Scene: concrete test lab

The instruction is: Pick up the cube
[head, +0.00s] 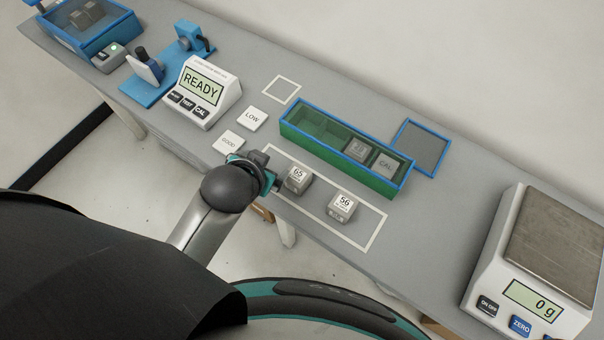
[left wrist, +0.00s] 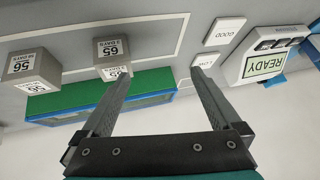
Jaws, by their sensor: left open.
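Two grey cubes rest on the bench inside a white outlined rectangle. One is marked 65 (head: 297,182) and the other 56 (head: 342,208). The left wrist view shows the 65 cube (left wrist: 112,53) and the 56 cube (left wrist: 32,68) upside down. My left gripper (head: 270,172) is beside the 65 cube, on its left in the head view. In the left wrist view its two fingers (left wrist: 160,75) are spread with nothing between them. The left fingertip overlaps the lower edge of the 65 cube there; I cannot tell if they touch. My right gripper is out of view.
A green, blue-rimmed box (head: 318,140) behind the cubes holds two more grey blocks, its lid (head: 421,148) beside it. GOOD (head: 229,144) and LOW (head: 252,118) tiles and a READY display (head: 202,90) are left. A scale (head: 550,240) stands right.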

